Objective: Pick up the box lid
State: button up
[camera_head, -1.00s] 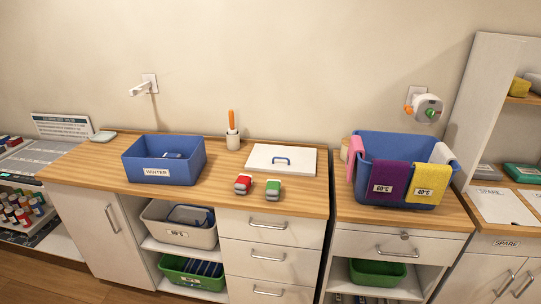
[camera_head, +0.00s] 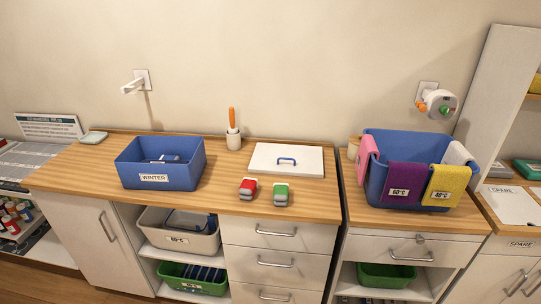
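The box lid (camera_head: 261,160) is a flat white rectangle lying on the wooden counter, right of the middle of the head view. A blue arched handle (camera_head: 287,161) stands on its top. A blue box (camera_head: 161,172) labelled WINTER stands open on the same counter to the left, with something small and dark blue inside. My gripper is not in view.
Red (camera_head: 248,189) and green (camera_head: 281,194) small items lie just in front of the lid. A blue basket (camera_head: 377,190) with hanging cloths stands to the right, beyond a gap between counters.

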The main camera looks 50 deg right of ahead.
aim_at(306, 161)
jog(key=u, duration=0.35)
jog(key=i, duration=1.35)
jog(key=u, duration=0.05)
